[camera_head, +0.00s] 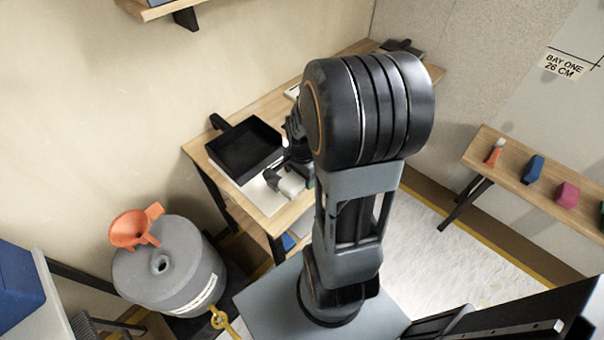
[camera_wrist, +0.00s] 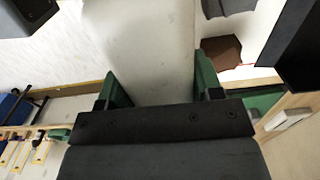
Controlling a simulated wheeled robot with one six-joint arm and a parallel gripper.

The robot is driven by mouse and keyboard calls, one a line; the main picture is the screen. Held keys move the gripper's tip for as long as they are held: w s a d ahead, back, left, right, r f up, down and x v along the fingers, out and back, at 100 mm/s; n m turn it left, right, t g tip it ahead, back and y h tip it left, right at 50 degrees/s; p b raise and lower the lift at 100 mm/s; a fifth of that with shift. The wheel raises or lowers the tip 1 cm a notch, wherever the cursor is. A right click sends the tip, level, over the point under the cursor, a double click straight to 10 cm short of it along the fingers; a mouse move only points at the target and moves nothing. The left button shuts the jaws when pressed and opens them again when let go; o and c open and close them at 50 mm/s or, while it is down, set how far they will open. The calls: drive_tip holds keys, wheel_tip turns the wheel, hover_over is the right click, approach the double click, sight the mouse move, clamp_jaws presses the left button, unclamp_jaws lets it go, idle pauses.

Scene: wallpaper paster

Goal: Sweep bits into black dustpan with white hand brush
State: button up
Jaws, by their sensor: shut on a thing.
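The black dustpan (camera_head: 243,150) lies on the wooden bench in the head view, its handle toward the upper left. A black part that looks like its edge shows at the right of the wrist view (camera_wrist: 297,45). My gripper (camera_wrist: 160,88) is shut on the white hand brush (camera_wrist: 150,40), with a green finger on each side. In the head view the pale brush (camera_head: 290,184) is just right of the dustpan, partly hidden by my arm. A brown bit (camera_wrist: 222,51) lies on a white surface right of the brush. The brush's bristles are not visible.
A white sheet (camera_head: 262,197) lies on the wooden bench (camera_head: 222,178) under the dustpan. A grey drum (camera_head: 170,275) with an orange funnel (camera_head: 130,230) stands at the lower left. A shelf (camera_head: 490,170) with several small coloured items is at the right.

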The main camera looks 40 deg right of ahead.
drive_tip(key=shift+f+b, duration=1.3)
drive_tip(key=shift+f, duration=0.45)
drive_tip(key=shift+w, duration=0.15)
drive_tip(key=shift+w+a+r+b, duration=0.1)
drive_tip(key=shift+w+a, duration=0.15)
drive_tip(key=shift+w, duration=1.1)
drive_tip(key=shift+w+a+f+b, duration=0.1)
drive_tip(key=shift+w+a, duration=0.1)
drive_tip(key=shift+w, duration=1.2)
drive_tip(key=shift+w+a+r+b, duration=0.1)
drive_tip(key=shift+w+a, duration=0.15)
drive_tip(key=shift+w, duration=1.1)
drive_tip(key=shift+w+a, duration=0.2)
drive_tip(key=shift+w, duration=0.6)
drive_tip(key=shift+c, duration=0.4)
drive_tip(key=shift+w+a, duration=0.2)
drive_tip(key=shift+w, duration=0.95)
drive_tip(key=shift+w+a+r+p, duration=0.1)
drive_tip(key=shift+w+a+p, duration=0.2)
drive_tip(key=shift+w, duration=1.1)
drive_tip(key=shift+w+a+r+p, duration=0.1)
drive_tip(key=shift+w+a+p, duration=0.2)
drive_tip(key=shift+w, duration=1.1)
drive_tip(key=shift+w+a+r+p, duration=0.15)
drive_tip(key=shift+w+p, duration=0.25)
drive_tip(key=shift+w, duration=1)
wheel_tip(320, 180, up, 8)
drive_tip(key=p, duration=0.5)
drive_tip(key=shift+f, duration=0.2)
